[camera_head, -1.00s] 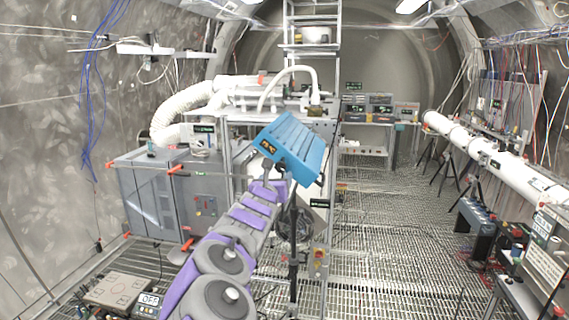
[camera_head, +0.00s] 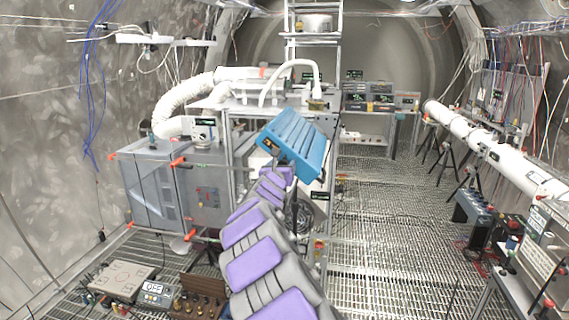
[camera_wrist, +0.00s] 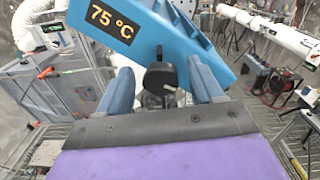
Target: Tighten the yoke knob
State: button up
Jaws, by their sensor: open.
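A black knob (camera_wrist: 160,76) with a pale line on its face stands in the wrist view, on a grey stem, in front of a blue body. My gripper (camera_wrist: 161,82) is open, with one blue finger on each side of the knob. Gaps show between the knob and both fingers. The blue ribbed body (camera_head: 290,140) stands at the end of my arm in the head view and bears a "75 °C" label (camera_wrist: 112,21). The knob and fingers cannot be made out in the head view.
A grey cabinet (camera_head: 160,190) with orange corners stands at left. A metal frame table with a white hose (camera_head: 185,100) is behind. A white pipe (camera_head: 480,140) on tripods runs along the right. Boxes, one reading "OFF" (camera_head: 155,288), lie at lower left. The grated floor (camera_head: 385,240) at centre right is open.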

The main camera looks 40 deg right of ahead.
jog(key=shift+w+a, duration=0.15)
jog(key=shift+a, duration=0.05)
jog(key=shift+d+f, duration=0.1)
jog(key=shift+d, duration=0.8)
jog(key=c, duration=0.5)
jog(key=shift+w+a, duration=0.2)
jog(key=shift+a, duration=0.1)
jog(key=shift+c, duration=1.3)
jog(key=shift+f, duration=0.1)
jog(key=c, duration=0.3)
